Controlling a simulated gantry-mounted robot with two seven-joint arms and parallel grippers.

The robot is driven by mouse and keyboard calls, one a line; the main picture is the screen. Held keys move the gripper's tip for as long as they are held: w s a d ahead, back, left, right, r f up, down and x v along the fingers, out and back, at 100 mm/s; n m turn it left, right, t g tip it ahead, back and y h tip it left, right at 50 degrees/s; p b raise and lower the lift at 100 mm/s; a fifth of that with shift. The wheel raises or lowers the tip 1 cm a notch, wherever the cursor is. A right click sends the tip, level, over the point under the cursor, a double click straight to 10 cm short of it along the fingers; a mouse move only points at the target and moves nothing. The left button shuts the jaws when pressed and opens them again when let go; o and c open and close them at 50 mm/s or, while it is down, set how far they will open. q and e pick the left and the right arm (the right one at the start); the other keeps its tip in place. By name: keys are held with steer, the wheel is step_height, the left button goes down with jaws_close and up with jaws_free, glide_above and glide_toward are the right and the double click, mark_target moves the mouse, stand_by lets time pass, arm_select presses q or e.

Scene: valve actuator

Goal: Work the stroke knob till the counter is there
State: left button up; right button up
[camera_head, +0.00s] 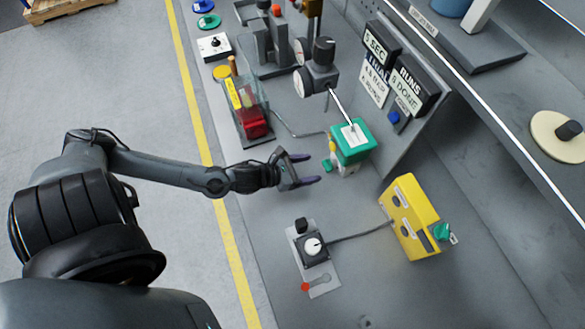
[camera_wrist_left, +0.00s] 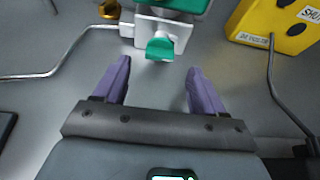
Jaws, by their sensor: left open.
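My left gripper (camera_head: 303,171) reaches in from the left over the grey bench, its purple fingers apart and empty. Just beyond its fingertips is a valve actuator with a green housing (camera_head: 352,141) and a white lower body. A small green knob (camera_head: 327,165) sticks out of its near side; it also shows in the left wrist view (camera_wrist_left: 160,48), ahead of and between the open fingers (camera_wrist_left: 157,88), not touched. I cannot read any counter on the actuator. My right gripper is not in view.
A yellow box (camera_head: 410,216) stands to the right. A black dial box (camera_head: 313,249) on a grey plate is cabled to it. A red part in a clear case (camera_head: 252,122) sits left of the actuator. Sign boards (camera_head: 395,75) lean behind. Bench between gripper and dial box is clear.

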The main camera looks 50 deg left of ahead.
arm_select(q)
steer(key=v, duration=0.5)
steer(key=shift+s+a+r+p, duration=0.1)
steer(key=shift+s+r+p, duration=0.05)
steer(key=shift+s+p, duration=0.2)
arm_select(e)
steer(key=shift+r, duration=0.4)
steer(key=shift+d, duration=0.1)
